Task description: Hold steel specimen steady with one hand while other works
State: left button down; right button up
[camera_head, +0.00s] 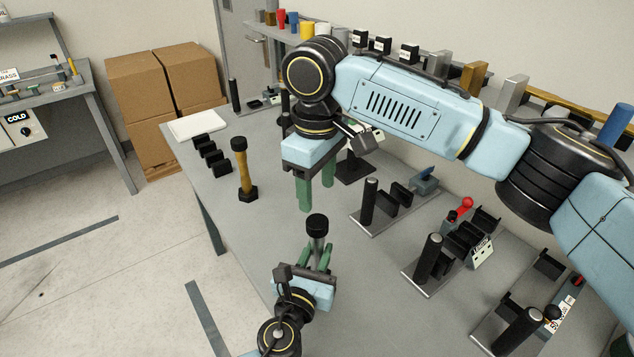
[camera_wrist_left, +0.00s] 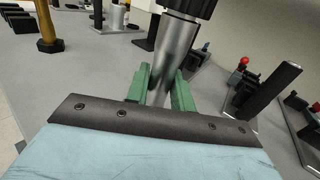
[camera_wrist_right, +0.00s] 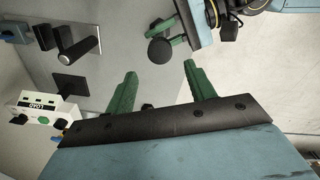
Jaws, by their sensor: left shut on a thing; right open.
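The steel specimen (camera_head: 317,242), a silver bar with a wide black end on top, stands roughly upright in my left gripper (camera_head: 318,260). In the left wrist view the green fingers are shut around the silver shaft (camera_wrist_left: 176,45). Its lower end is hidden by the gripper. My right gripper (camera_head: 316,185) is open and empty, pointing down above the table, beyond the specimen. In the right wrist view the specimen's round black end (camera_wrist_right: 159,50) shows past the open green fingers, apart from them.
A brass-coloured specimen (camera_head: 242,170) with black ends stands on the table to the left, near several black holders (camera_head: 209,152). Fixtures with black posts (camera_head: 369,200) and a red-knobbed fixture (camera_head: 465,205) stand on the right. The grey table (camera_head: 275,195) is clear between them.

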aim_at(317, 221)
jog(key=shift+f, duration=0.1)
jog(key=shift+f, duration=3.95)
jog(key=c, duration=1)
jog(key=o, duration=1.2)
jog(key=shift+c, duration=0.2)
notch_tip(317, 221, up, 12)
